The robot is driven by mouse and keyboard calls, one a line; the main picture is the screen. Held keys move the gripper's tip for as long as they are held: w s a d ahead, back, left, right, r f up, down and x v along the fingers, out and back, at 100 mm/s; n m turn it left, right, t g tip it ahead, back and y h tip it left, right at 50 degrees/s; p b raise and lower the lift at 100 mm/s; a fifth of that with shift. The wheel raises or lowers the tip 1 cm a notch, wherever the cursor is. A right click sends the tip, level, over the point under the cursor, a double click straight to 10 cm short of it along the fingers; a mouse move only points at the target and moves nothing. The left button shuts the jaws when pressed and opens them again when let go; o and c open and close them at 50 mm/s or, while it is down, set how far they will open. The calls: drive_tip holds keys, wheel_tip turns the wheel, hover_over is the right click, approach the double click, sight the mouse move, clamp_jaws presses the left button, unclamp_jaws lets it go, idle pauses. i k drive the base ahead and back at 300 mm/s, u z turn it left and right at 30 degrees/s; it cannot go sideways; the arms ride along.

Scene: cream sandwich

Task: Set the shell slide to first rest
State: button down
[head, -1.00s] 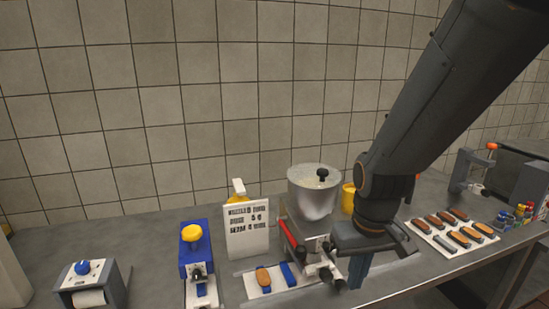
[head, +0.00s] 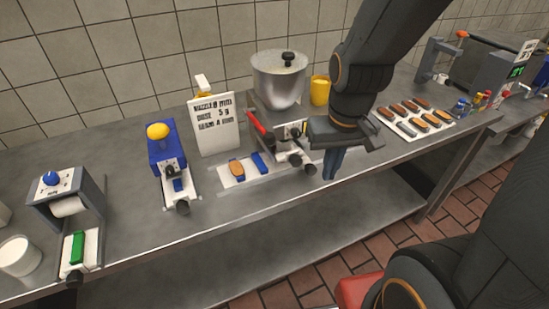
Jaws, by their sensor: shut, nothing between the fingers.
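A cream machine with a metal hopper (head: 280,80) stands mid-bench, with a red lever (head: 259,124) on its left side. At its base a white slide plate (head: 233,183) carries a brown shell (head: 237,170) on the left and a blue block (head: 260,163) on the right. Dark knobs (head: 309,169) stick out at the machine's front. I cannot tell which rest the slide is at. My gripper (head: 333,165) points down just right of these knobs, its fingers shut and empty. Contact with a knob cannot be told. My gripper body hides the machine's right side.
A sign card (head: 214,125) stands left of the machine. Further left are a blue press (head: 166,150) with a yellow knob and a grey roller unit (head: 65,195). A yellow cup (head: 320,90) stands behind my arm. A shell tray (head: 412,123) lies to the right.

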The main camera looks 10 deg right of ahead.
sight(258, 166)
drive_tip(key=z, duration=0.2)
drive_tip(key=k, duration=0.9)
drive_tip(key=u, duration=0.15)
